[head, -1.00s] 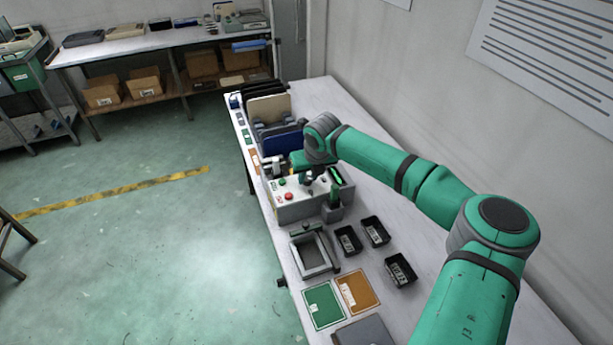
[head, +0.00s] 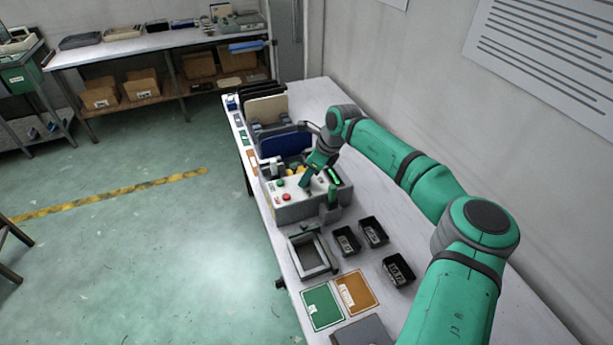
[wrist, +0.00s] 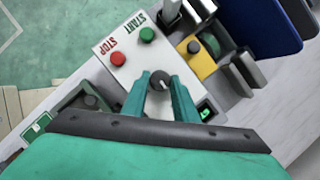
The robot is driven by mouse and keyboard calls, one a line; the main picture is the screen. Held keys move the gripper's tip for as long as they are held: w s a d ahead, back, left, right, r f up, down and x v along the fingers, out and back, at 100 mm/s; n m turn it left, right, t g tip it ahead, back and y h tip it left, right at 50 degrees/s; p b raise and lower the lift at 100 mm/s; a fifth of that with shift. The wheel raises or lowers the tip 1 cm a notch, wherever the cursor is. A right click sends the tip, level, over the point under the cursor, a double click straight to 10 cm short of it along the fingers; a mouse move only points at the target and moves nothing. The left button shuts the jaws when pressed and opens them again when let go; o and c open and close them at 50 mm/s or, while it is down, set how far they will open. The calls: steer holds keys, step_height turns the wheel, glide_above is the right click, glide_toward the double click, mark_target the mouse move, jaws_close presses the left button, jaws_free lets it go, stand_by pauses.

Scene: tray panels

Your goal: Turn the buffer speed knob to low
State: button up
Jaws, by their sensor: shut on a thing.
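The buffer speed knob (wrist: 160,81) is a round dark knob with a light pointer line, on a white control panel (wrist: 120,72). In the wrist view it sits between the tips of my gripper (wrist: 160,88), whose two green fingers are shut on it. The panel also carries a green START button (wrist: 147,34) and a red STOP button (wrist: 118,58). In the head view my gripper (head: 307,182) reaches down to the top of the control box (head: 290,208), and the knob is hidden there. I cannot read any speed marks around the knob.
A yellow plate (wrist: 196,52) with a dark knob lies beside the panel. In the head view, several black bins (head: 373,231), a grey frame (head: 313,255) and green and orange cards (head: 356,291) lie nearer on the bench. Upright panels (head: 268,108) stand behind the box.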

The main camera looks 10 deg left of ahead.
steer(key=shift+a+n, duration=0.15)
steer(key=shift+n, duration=0.15)
steer(key=o, duration=1)
steer(key=shift+s, duration=0.1)
steer(key=shift+d+r, duration=0.35)
steer(key=shift+r, duration=0.2)
steer(key=v, duration=0.9)
steer(key=shift+r, duration=0.3)
